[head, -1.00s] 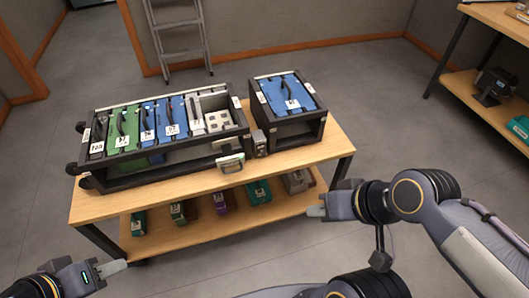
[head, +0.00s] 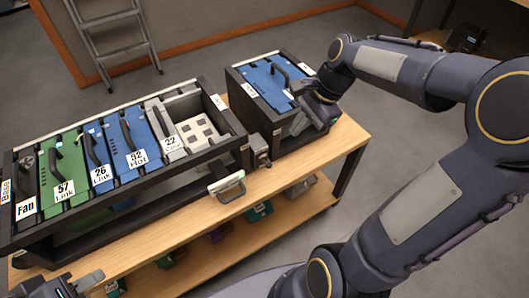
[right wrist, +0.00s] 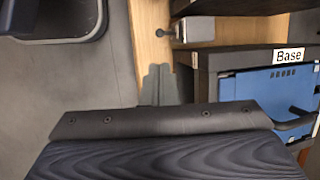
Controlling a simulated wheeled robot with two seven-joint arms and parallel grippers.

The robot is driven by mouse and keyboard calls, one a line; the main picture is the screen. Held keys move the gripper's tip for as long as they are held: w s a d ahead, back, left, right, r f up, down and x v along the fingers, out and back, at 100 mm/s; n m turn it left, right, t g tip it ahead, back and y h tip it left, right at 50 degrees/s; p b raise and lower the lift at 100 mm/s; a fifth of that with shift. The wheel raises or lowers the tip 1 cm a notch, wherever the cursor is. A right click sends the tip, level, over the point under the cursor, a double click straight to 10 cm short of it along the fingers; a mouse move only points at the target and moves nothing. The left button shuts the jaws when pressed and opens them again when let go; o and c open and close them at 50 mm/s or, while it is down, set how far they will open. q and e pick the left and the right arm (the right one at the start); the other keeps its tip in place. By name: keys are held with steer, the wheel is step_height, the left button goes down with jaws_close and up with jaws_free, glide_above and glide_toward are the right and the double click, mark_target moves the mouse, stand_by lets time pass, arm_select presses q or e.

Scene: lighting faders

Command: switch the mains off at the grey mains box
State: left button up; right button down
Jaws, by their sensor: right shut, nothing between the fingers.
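The grey mains box (head: 258,150) is a small box on the tabletop, between the large rack and the small rack. In the right wrist view a grey box (right wrist: 198,29) with a dark knob or lever end on its left shows near the top; it looks like the same mains box. My right gripper (head: 299,124) is shut and empty, at the front of the small rack, right of the mains box. Its fingertips (right wrist: 158,82) are together over the table edge, apart from the box. My left gripper (head: 88,281) is at the bottom left, partly cut off, its jaws unclear.
The large rack (head: 165,180) holds labelled green, blue and grey modules with black handles. The small rack (head: 232,82) holds a blue module (head: 268,82). More modules lie on the lower shelf. A ladder (head: 115,40) stands behind.

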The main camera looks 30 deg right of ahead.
mark_target(270, 164)
steer(key=shift+s, duration=0.1)
steer(key=b+x, duration=0.3)
steer(key=x, duration=1.1)
steer(key=shift+b, duration=0.3)
steer(key=shift+s+d+f+t+b, duration=0.15)
steer(key=shift+f+t+b, duration=0.2)
steer(key=shift+b, duration=0.55)
steer(key=shift+s+f+t+b, duration=0.15)
steer(key=shift+t+b, duration=0.3)
steer(key=shift+b, duration=0.4)
steer(key=f+t+b, duration=0.1)
steer(key=b, duration=0.3)
steer(key=s+f+t+b, duration=0.1)
steer(key=t+b, duration=0.1)
steer(key=b, duration=0.3)
steer(key=f+n+t+y+b, duration=0.1)
steer(key=t+b, duration=0.1)
steer(key=b, duration=0.2)
steer(key=shift+s+f+b, duration=0.25)
steer(key=shift+s+b, duration=0.05)
steer(key=shift+s, duration=0.05)
steer(key=shift+s+f+b, duration=0.1)
steer(key=shift+f+b, duration=0.05)
steer(key=shift+b, duration=0.45)
steer(key=shift+r+p, duration=0.25)
steer(key=shift+p, duration=0.05)
